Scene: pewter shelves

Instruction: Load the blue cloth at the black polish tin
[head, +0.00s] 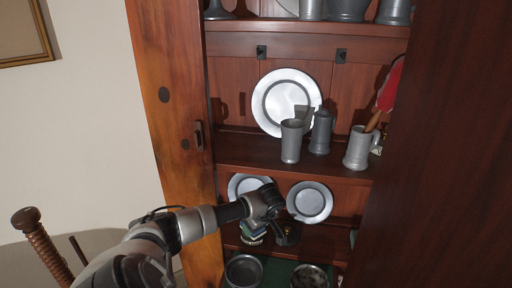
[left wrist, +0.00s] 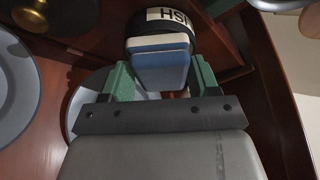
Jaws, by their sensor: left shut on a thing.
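My left gripper (left wrist: 160,80) has green fingers, one on each side of the blue cloth (left wrist: 162,68), and is shut on it. The cloth looks like a folded block with a pale layer along one side. The black polish tin (left wrist: 205,36) has a white label, upside down in the left wrist view, and lies right beyond the cloth. I cannot tell whether the cloth touches it. In the head view my left gripper (head: 254,221) reaches into the lower shelf, with the cloth and tin small and partly hidden below it. My right gripper is not in view.
Two pewter plates, one at the right (head: 310,202), lean at the back of this shelf. A dark object with a brass knob (left wrist: 28,18) stands beside the tin. Pewter mugs and a large plate (head: 287,101) stand above. The cabinet's left post (head: 165,110) and dark right side limit the opening.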

